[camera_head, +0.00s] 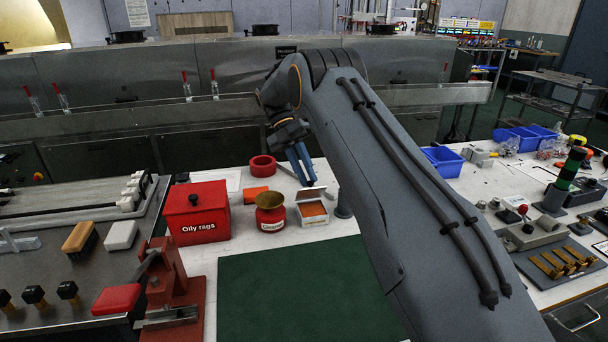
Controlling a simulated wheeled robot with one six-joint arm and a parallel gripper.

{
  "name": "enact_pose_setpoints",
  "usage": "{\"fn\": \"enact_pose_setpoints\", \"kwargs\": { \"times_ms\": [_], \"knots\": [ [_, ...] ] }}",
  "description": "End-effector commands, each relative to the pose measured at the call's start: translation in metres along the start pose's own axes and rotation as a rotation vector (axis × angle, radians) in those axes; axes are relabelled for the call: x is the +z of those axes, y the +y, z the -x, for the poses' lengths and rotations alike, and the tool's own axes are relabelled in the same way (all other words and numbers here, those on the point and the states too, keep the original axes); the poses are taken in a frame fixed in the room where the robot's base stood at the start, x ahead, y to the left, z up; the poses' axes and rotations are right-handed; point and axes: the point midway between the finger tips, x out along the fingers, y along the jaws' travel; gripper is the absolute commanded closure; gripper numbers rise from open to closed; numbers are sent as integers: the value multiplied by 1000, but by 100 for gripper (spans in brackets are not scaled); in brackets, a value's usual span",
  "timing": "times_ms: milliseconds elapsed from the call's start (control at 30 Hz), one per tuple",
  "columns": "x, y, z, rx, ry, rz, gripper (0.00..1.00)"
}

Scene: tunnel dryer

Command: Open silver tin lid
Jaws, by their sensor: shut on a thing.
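The silver tin (313,221) stands on the white bench, below my gripper. It is a small box-shaped tin with an orange-brown inside showing. Its lid (311,194) stands raised at the back edge. My gripper (308,182) has blue fingers pointing down at the lid's top edge. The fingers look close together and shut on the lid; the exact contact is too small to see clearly. My arm covers the area to the right of the tin.
A red pot with a brass funnel-like top (270,212) stands just left of the tin. Left of it is a red "Oily rags" box (195,212). A red ring (262,165) and an orange block (255,195) lie behind. A green mat (300,290) in front is clear.

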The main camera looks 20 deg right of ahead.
Motion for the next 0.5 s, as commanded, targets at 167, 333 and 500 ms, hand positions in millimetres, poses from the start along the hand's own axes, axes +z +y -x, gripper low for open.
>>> {"fn": "enact_pose_setpoints", "kwargs": {
  "times_ms": [167, 333, 500],
  "knots": [
    [0, 0, -1, -5, 9, 4, 100],
    [0, -1, -2, -4, 11, 3, 100],
    [1, -1, -2, -4, 10, 2, 79]
  ]
}}
